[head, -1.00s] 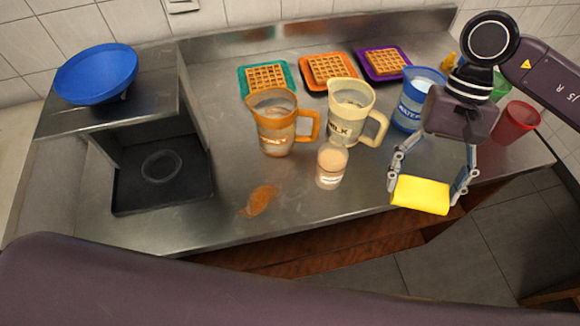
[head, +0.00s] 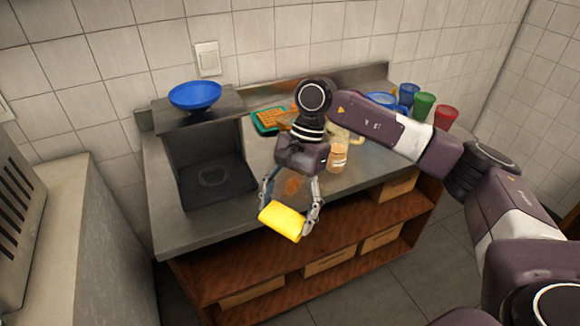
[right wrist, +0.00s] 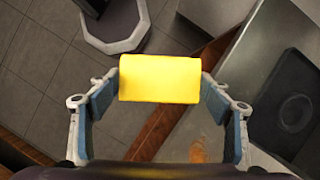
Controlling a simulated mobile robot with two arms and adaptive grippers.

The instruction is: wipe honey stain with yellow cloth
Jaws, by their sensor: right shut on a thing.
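The yellow cloth (head: 283,221) is a folded block held between the fingertips of my right gripper (head: 288,208), in front of the counter's front edge in the head view. In the right wrist view the yellow cloth (right wrist: 160,80) spans both fingers of my right gripper (right wrist: 160,88). The brown-orange honey stain (head: 292,186) lies on the steel counter behind the cloth, partly framed by the gripper's fingers. It also shows in the right wrist view as a brown patch (right wrist: 198,150), apart from the cloth. My left gripper is not in view.
A black machine (head: 215,180) with a blue bowl (head: 195,96) on top stands left on the counter. A small glass (head: 337,156), a teal waffle tray (head: 265,121), and blue, green (head: 424,104) and red (head: 446,117) cups stand behind and right. The pitchers are mostly hidden by my arm.

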